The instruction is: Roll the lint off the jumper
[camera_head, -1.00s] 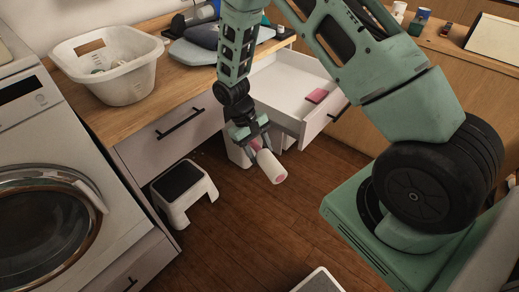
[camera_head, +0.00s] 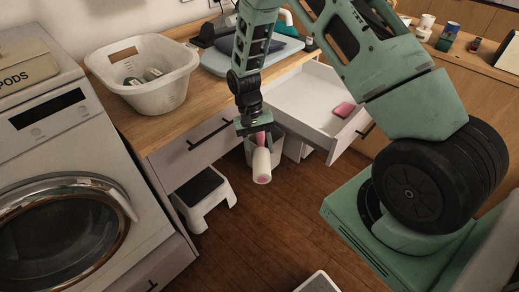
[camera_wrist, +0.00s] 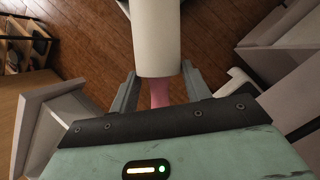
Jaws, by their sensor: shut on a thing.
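The lint roller has a white roll (camera_head: 262,166) and a pink handle (camera_head: 261,139). My gripper (camera_head: 259,134) is shut on the pink handle, and the roll hangs downward over the floor in front of the open drawer. In the wrist view, the roll (camera_wrist: 158,40) points away between the fingers of my gripper (camera_wrist: 160,92), with the pink handle (camera_wrist: 160,94) between them. A folded dark blue cloth (camera_head: 228,46), perhaps the jumper, lies on a light blue board on the counter. My arm hides part of it, and no lint can be made out.
An open white drawer (camera_head: 305,101) holds a pink item (camera_head: 344,109). A white basket (camera_head: 150,88) stands on the wooden counter (camera_head: 118,110). A step stool (camera_head: 203,198) and the washing machine (camera_head: 70,200) are at the left. A pale bin (camera_head: 277,140) stands behind the roller.

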